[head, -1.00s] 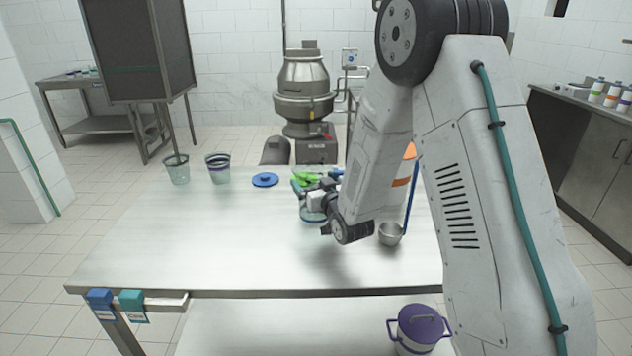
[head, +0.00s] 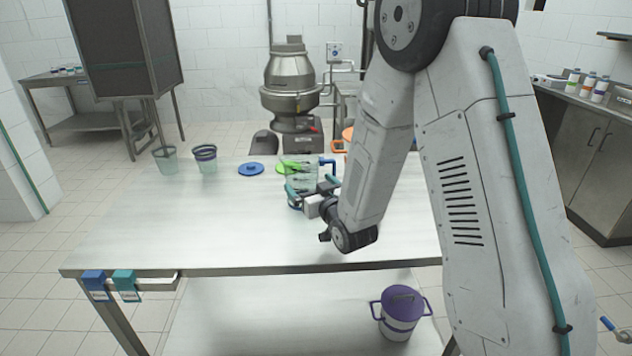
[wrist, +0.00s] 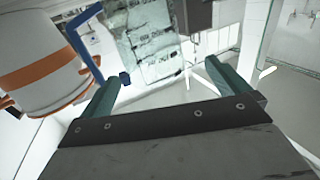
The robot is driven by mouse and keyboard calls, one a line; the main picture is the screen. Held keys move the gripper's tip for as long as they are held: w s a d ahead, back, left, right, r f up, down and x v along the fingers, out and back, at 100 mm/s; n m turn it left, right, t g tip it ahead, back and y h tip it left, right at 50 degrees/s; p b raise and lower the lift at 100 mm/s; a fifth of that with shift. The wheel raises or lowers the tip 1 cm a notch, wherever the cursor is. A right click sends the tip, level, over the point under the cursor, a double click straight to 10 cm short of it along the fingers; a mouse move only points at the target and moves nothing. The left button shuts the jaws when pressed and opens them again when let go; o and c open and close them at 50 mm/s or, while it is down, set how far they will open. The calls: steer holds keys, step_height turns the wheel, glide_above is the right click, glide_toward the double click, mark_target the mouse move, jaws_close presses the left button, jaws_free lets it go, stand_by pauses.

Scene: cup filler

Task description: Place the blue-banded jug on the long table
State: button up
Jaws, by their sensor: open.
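A clear jug (head: 302,174) with a blue handle (head: 334,166) and some blue near its base stands on the long table (head: 165,235). It appears upright. My gripper (head: 309,191) is at table height on the jug's near side and covers part of its lower body. In the wrist view the jug (wrist: 148,45) lies between and beyond my spread fingers (wrist: 163,82), with room on both sides. The fingers are open and hold nothing. Whether a fingertip touches the jug, I cannot tell.
A white container with orange bands (wrist: 38,62) stands close on the wrist view's left. Two cups (head: 165,160) (head: 205,158), a blue lid (head: 251,169) and a green lid (head: 283,168) are at the back. A purple-lidded container (head: 401,312) sits low. The table's front left is clear.

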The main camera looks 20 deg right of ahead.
steer(key=shift+s, duration=0.4)
steer(key=shift+d+r, duration=0.35)
steer(key=s+r+g, duration=0.4)
steer(key=s+g, duration=0.1)
steer(key=s, duration=0.8)
steer(key=s+d+r+m+g+h, duration=0.1)
steer(key=s+r+g, duration=0.3)
steer(key=s, duration=1)
steer(key=s+r+g+h, duration=0.1)
steer(key=s+r+g, duration=0.3)
steer(key=s, duration=0.9)
steer(key=g, duration=0.3)
steer(key=shift+s+d+r+g, duration=0.15)
steer(key=shift+s+g, duration=0.15)
